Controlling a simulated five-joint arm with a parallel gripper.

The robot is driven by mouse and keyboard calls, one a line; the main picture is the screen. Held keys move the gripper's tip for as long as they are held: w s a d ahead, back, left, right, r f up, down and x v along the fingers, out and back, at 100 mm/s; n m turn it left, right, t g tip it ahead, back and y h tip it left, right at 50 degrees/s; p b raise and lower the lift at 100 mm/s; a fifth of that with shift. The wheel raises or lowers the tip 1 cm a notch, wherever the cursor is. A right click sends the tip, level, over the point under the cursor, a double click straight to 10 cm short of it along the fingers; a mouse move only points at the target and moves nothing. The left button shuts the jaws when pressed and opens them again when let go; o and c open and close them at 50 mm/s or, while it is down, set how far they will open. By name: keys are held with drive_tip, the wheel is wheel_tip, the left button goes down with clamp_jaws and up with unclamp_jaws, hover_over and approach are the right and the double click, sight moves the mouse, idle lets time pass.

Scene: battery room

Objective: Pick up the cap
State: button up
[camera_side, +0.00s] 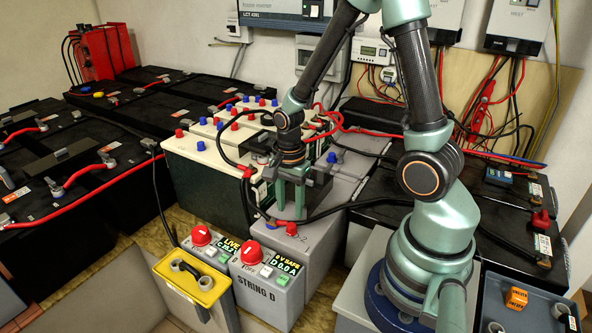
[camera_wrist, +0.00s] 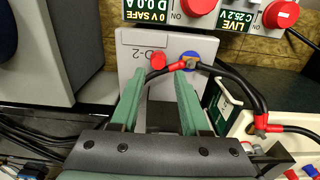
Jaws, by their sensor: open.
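Two round caps stand on the grey battery marked D-2 (camera_wrist: 130,72): a red cap (camera_wrist: 157,62) and a blue cap (camera_wrist: 191,60). The red cap (camera_side: 292,229) also shows in the side view, just below my fingers. My gripper (camera_wrist: 158,78) is open, with nothing between its green fingers. In the wrist view the red cap lies just beyond the gap between the fingertips. In the side view my gripper (camera_side: 291,212) points down over the grey battery top. I cannot tell the exact height gap. The blue cap is partly covered by a red cable end.
A black cable with red ends (camera_wrist: 178,66) crosses close by the caps. Two control boxes with red knobs (camera_side: 251,252) stand in front. Cream batteries (camera_side: 205,165) with red and blue caps stand to the left. A yellow-topped box (camera_side: 190,280) is at front left.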

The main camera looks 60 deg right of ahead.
sight(291, 225)
drive_tip(key=f, duration=0.4)
drive_tip(key=shift+s, duration=0.2)
drive_tip(key=shift+f, duration=0.75)
clamp_jaws()
